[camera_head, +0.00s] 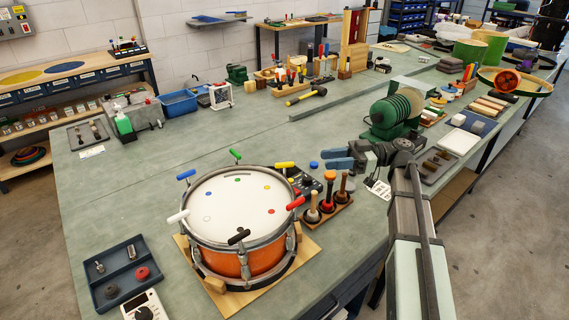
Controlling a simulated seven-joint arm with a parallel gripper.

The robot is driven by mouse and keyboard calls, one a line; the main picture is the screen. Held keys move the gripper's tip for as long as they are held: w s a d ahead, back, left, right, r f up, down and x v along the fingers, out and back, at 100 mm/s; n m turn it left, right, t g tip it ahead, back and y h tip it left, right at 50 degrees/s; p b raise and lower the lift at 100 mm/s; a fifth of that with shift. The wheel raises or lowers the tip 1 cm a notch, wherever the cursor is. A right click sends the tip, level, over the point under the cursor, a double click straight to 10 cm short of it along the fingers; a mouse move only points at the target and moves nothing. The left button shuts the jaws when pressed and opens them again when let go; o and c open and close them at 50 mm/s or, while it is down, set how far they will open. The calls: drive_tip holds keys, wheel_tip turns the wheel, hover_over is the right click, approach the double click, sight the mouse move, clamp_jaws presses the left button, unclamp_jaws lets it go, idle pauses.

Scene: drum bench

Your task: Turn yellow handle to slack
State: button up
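The orange drum (235,208) stands on a wooden board on the bench, with its pale head facing up. Coloured handles stick out around its rim. The yellow handle (285,165) is at the far right of the rim, on top of a key, lying roughly level. My gripper (325,160) is right of the yellow handle and apart from it. Its two blue fingers point left, with a gap between them that looks empty. Any slack marking is too small to read.
Around the rim are the green (235,155), blue (186,175), white (177,217), black (239,237) and red (294,203) handles. A wooden rack (329,213) of upright tools stands right of the drum, below my gripper. A blue tray (124,278) lies left.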

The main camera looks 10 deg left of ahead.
sight(285, 163)
drive_tip(key=x, duration=1.3)
drive_tip(key=shift+a, duration=0.2)
clamp_jaws()
